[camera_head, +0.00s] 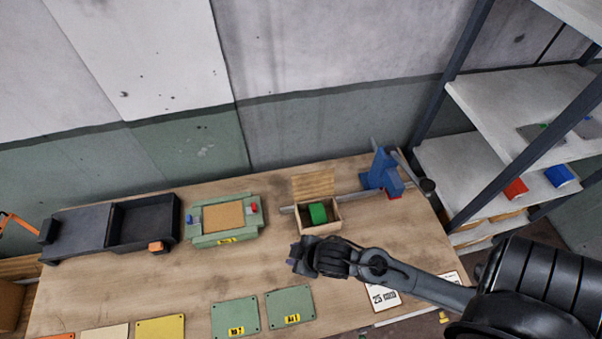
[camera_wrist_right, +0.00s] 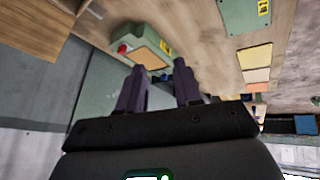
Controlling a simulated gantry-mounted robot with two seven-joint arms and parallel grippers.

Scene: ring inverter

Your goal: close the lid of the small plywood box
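The small plywood box (camera_head: 322,229) stands on the workbench toward the back right. Its lid (camera_head: 313,185) is open, tilted up at the back edge of the box. A green block (camera_head: 317,213) sits inside. My right gripper (camera_head: 299,262) is in front of the box, toward the viewer, and looks apart from it. In the right wrist view its two fingers (camera_wrist_right: 160,88) are spread with nothing visible between them. A wooden surface at the upper left there may be part of the box; I cannot tell. My left gripper is not in view.
A green fixture (camera_head: 222,217) and a black tray (camera_head: 143,222) stand left of the box. A blue tool (camera_head: 381,170) stands close to its right. Green plates (camera_head: 235,318) lie near the bench front. A shelf rack (camera_head: 520,110) rises at right.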

